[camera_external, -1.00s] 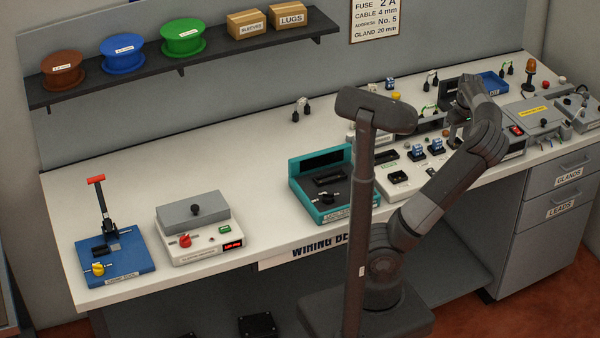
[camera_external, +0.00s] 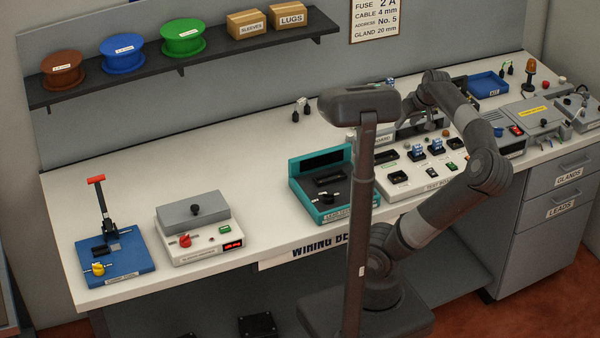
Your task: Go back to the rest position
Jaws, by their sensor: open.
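My gripper (camera_external: 408,108) is at the end of my arm, raised over the back of the bench, just right of my column's head. It is open; its fingertips are small and partly hidden, and I see nothing held in it. My arm bends up from the base to an elbow at the right, then reaches back left to the wrist. Below and in front of the gripper is the white test panel (camera_external: 398,190) with blue and black parts on it.
A teal-framed tester (camera_external: 322,212) stands left of the panel. A white box with a grey lid (camera_external: 195,214) and a blue tool base (camera_external: 125,262) are farther left. A blue tray (camera_external: 488,84) and grey enclosure (camera_external: 532,116) lie right. The bench's middle-left back is clear.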

